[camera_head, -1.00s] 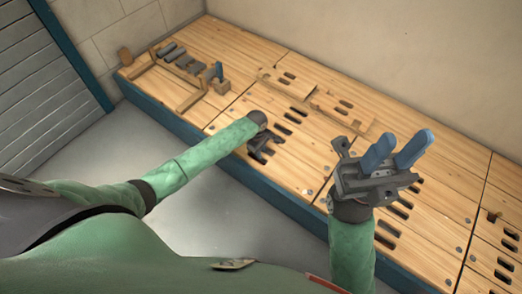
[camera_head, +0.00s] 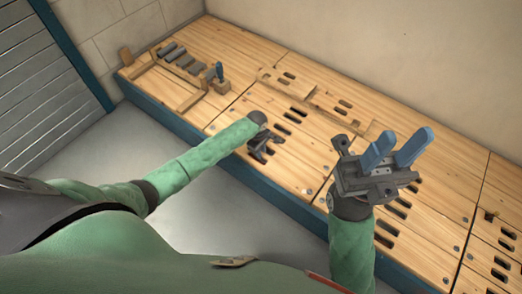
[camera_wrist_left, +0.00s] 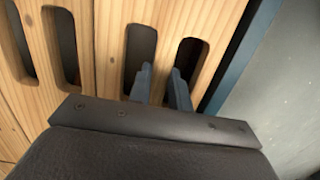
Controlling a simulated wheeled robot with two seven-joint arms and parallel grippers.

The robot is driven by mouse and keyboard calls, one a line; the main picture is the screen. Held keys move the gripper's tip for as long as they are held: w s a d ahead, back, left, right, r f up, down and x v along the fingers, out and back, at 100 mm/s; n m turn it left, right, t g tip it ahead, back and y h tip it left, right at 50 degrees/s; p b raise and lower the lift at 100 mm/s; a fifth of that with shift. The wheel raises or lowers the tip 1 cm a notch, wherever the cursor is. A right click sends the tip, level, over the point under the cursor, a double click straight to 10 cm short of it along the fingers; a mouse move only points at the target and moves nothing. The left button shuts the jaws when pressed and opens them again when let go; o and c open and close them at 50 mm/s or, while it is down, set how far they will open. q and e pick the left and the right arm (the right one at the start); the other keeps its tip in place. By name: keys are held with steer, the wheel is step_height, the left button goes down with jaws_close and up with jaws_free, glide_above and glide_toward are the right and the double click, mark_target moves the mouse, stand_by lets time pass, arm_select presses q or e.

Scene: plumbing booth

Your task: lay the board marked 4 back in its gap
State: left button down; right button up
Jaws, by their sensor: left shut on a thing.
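My left gripper (camera_head: 262,152) is down at the front part of a slotted light-wood board (camera_head: 294,149). In the left wrist view its blue fingers (camera_wrist_left: 162,85) reach into two neighbouring slots and are shut on the wooden bar of the board (camera_wrist_left: 111,50) between them. The board lies about level with the boards beside it; I cannot tell whether it is fully seated. No number is readable. My right gripper (camera_head: 397,149) is raised over the boards to the right, fingers apart and empty.
A blue edge beam (camera_head: 265,188) runs along the front. A wall stands behind.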

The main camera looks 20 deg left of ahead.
arm_select(q)
steer(key=shift+f, duration=0.1)
stand_by(0.7)
steer(key=c, duration=1.3)
jaws_free()
steer(key=shift+o, duration=0.5)
steer(key=shift+f, duration=0.15)
steer(key=r, duration=0.2)
steer(key=r+p, duration=0.1)
steer(key=r, duration=0.2)
steer(key=a+r+p, duration=0.1)
steer(key=r, duration=0.2)
steer(key=shift+w, duration=0.2)
